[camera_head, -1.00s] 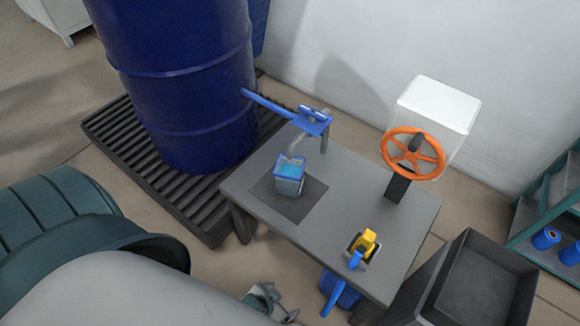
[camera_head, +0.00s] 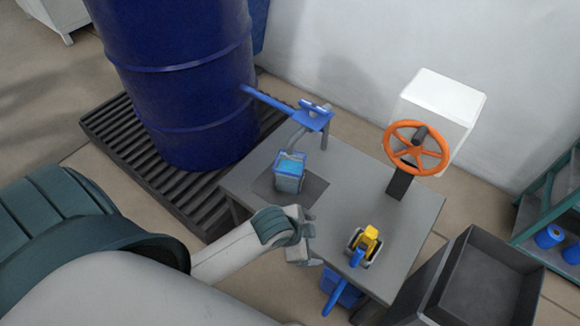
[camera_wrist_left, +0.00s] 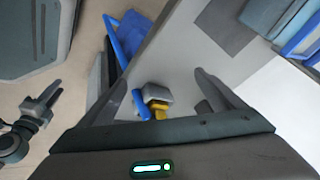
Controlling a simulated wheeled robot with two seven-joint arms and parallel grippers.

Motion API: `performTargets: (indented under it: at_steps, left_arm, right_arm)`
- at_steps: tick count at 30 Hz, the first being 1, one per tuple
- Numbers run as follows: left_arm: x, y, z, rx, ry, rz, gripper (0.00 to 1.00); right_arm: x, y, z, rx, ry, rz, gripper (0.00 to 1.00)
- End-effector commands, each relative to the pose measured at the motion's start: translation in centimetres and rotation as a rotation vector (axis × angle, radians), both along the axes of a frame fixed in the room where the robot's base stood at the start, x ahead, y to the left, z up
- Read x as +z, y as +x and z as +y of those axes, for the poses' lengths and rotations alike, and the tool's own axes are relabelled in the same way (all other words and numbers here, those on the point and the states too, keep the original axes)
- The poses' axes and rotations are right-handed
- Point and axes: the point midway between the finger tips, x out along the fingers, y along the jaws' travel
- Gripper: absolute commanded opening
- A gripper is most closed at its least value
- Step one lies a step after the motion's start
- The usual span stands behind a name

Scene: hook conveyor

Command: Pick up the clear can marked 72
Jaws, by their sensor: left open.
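A clear can with blue contents (camera_head: 289,172) stands upright on a dark square mat (camera_head: 312,190) on the grey table; I cannot read its number. My left gripper (camera_head: 312,243) is open and empty at the table's near edge, below and right of the can and apart from it. In the left wrist view its two fingers (camera_wrist_left: 168,85) stand wide apart, with a blue shape (camera_wrist_left: 298,28), probably the can, at the upper right. A jointed grey shape, probably my right gripper (camera_wrist_left: 38,108), shows at the left of that view; its jaw state is unclear.
A blue-handled stand (camera_head: 312,120) rises behind the can. A yellow clamp-like object (camera_head: 368,243) sits near the left gripper. A blue drum (camera_head: 185,80) stands left; a dark bin (camera_head: 490,285) is right.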

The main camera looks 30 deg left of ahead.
Motion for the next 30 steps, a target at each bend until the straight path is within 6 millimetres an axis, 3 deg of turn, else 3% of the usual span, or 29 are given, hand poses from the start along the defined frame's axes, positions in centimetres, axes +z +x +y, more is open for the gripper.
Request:
performTargets:
  at_steps: [8,14,24,30]
  left_arm:
    - [5.0,5.1,-0.3,-0.436,0.194,-0.12,0.88]
    - [9.2,8.0,1.6,-0.836,0.43,-0.183,0.88]
    - [15.6,10.3,9.6,-1.425,0.835,-0.131,0.88]
    - [18.2,10.2,13.9,-1.638,0.962,-0.052,0.88]
  right_arm:
    - [-0.2,-0.2,-0.1,0.0,-0.004,0.014,0.31]
    - [-0.1,-0.1,-0.3,-0.003,-0.005,0.015,0.31]
    - [-0.1,-0.2,-0.5,-0.005,-0.009,0.03,0.31]
    - [-0.3,-0.6,-0.6,-0.005,-0.01,0.04,0.31]
